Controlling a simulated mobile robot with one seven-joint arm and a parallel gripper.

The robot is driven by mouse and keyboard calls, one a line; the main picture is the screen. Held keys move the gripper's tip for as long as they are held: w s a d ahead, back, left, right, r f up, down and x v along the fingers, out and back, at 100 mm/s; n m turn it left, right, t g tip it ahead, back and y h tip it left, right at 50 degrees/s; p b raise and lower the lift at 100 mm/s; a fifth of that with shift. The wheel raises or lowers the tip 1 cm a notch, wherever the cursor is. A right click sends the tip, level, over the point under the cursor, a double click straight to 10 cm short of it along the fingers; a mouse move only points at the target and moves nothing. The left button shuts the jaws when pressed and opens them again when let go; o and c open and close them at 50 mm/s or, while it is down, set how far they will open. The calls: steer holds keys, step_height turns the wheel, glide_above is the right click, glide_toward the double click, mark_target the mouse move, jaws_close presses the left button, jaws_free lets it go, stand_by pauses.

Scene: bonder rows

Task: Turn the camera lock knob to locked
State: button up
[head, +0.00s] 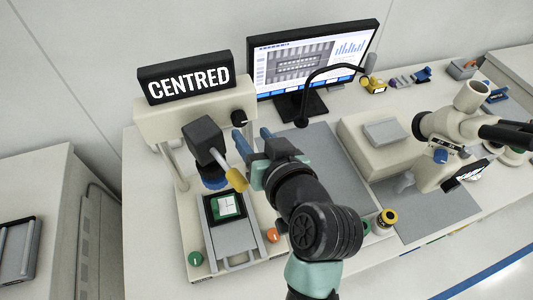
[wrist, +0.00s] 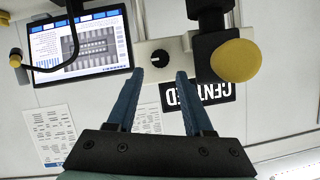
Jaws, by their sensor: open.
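A round black knob (head: 239,117) sits on the right end of the cream crossbeam (head: 185,112), below the CENTRED sign. It looks like the camera lock knob; no label is readable. In the wrist view the knob (wrist: 160,58) carries a small white mark toward its left side. My gripper (head: 252,137) is open and empty, its blue fingers pointing toward the beam. In the wrist view my fingertips (wrist: 160,73) are spread, with the knob in line between them and seemingly beyond them. No contact shows.
The black camera head with a yellow knob (head: 237,180) hangs left of my gripper, close to it. The CENTRED sign (head: 185,83) stands on the beam. A monitor (head: 310,62) and a thin black bent arm (head: 325,72) are right. A microscope (head: 460,130) stands farther right.

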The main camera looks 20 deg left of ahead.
steer(key=b+v, duration=0.1)
steer(key=v, duration=0.5)
steer(key=shift+s+d, duration=0.15)
steer(key=shift+s, duration=0.05)
steer(key=shift+r, duration=0.15)
steer(key=w+d+r+m+t+h, duration=0.1)
steer(key=w+d+r+t, duration=0.15)
steer(key=r, duration=0.45)
steer(key=w+d+r+t+h, duration=0.1)
steer(key=r+t, duration=0.2)
steer(key=r, duration=0.3)
steer(key=w+d+r+m+t+h, duration=0.1)
steer(key=w+r+t+h, duration=0.15)
steer(key=r, duration=0.45)
steer(key=s+d+r+m+t+h, duration=0.1)
steer(key=s+r+t, duration=0.3)
steer(key=r, duration=0.5)
steer(key=s+d+r+m+t+h, duration=0.2)
steer(key=s+r+t+h, duration=0.1)
steer(key=r, duration=0.7)
steer(key=shift+s+d+t, duration=0.25)
steer(key=shift+s+t, duration=0.25)
steer(key=shift+t, duration=0.5)
